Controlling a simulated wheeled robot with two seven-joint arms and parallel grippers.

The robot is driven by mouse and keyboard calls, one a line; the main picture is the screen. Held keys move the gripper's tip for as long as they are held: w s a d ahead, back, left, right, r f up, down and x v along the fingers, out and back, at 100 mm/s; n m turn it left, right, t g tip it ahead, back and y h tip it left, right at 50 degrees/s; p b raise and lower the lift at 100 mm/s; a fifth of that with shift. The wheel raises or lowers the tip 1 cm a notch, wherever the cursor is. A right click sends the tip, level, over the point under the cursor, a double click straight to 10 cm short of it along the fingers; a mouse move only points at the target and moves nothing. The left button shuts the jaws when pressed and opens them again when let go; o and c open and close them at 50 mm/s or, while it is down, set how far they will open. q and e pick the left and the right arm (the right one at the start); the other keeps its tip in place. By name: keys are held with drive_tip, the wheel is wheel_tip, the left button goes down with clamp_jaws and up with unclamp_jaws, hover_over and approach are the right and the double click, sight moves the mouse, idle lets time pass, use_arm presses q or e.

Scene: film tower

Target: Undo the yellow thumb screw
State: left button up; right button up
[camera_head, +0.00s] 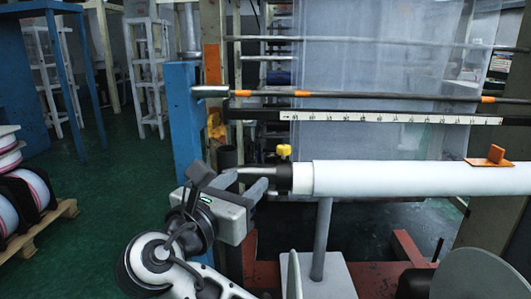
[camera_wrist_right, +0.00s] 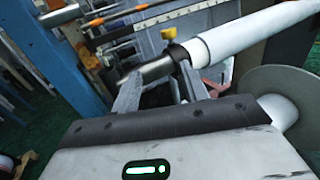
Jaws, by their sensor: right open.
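The small yellow thumb screw (camera_head: 284,150) stands up from the dark collar (camera_head: 300,178) at the left end of the white roll (camera_head: 400,178). My right gripper (camera_head: 262,180) is open just below and left of the screw, near the shaft end beside the collar. In the right wrist view, the yellow thumb screw (camera_wrist_right: 168,33) is beyond the spread fingers of the right gripper (camera_wrist_right: 157,82). The grey shaft end (camera_wrist_right: 156,70) appears between or just past the fingertips; contact cannot be told. My left gripper is not in view.
A blue post (camera_head: 183,120) stands left of the roll. A dark bar with orange bands (camera_head: 390,99) and a white scale (camera_head: 395,117) run behind and above it. An orange piece (camera_head: 489,157) sits on the roll at right.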

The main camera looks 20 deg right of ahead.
sight(281, 152)
drive_tip(key=shift+m+g+h, duration=0.5)
drive_tip(key=shift+m+g, duration=0.1)
drive_tip(key=shift+g, duration=0.3)
drive_tip(key=x, duration=0.4)
drive_tip(key=r+x, duration=0.1)
drive_tip(key=x, duration=0.3)
drive_tip(key=r+p+x, duration=0.1)
drive_tip(key=x, duration=0.3)
drive_tip(key=shift+s+d, duration=0.1)
drive_tip(key=shift+d, duration=0.45)
drive_tip(key=c, duration=0.9)
